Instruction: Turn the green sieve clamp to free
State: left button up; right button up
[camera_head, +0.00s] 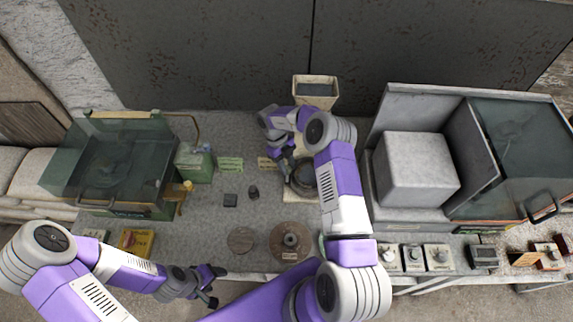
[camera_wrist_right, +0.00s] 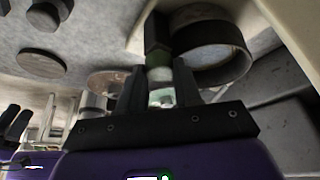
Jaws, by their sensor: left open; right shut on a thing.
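My right gripper (camera_wrist_right: 158,88) is shut on a small pale green piece (camera_wrist_right: 160,73), which looks like the green sieve clamp. A round metal sieve (camera_wrist_right: 232,62) with a pale inside is right beside it. In the head view my right gripper (camera_head: 287,174) reaches down at the left side of the dark round sieve (camera_head: 303,186). The clamp is hidden there, and its turn angle cannot be told. My left gripper (camera_head: 212,287) is open and empty at the lower left, near the table's front edge.
A beige hopper (camera_head: 316,80) stands behind the sieve. A glass-lidded box (camera_head: 110,170) is on the left, and a grey cabinet with a pale block (camera_head: 415,168) is on the right. Round discs (camera_head: 241,240) lie in front. My right arm covers the area right of the sieve.

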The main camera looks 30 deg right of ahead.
jog(key=o, duration=1)
jog(key=shift+o, duration=0.2)
jog(key=b+v, duration=0.1)
jog(key=v, duration=0.6)
jog(key=shift+r, duration=0.3)
jog(key=shift+f, duration=0.1)
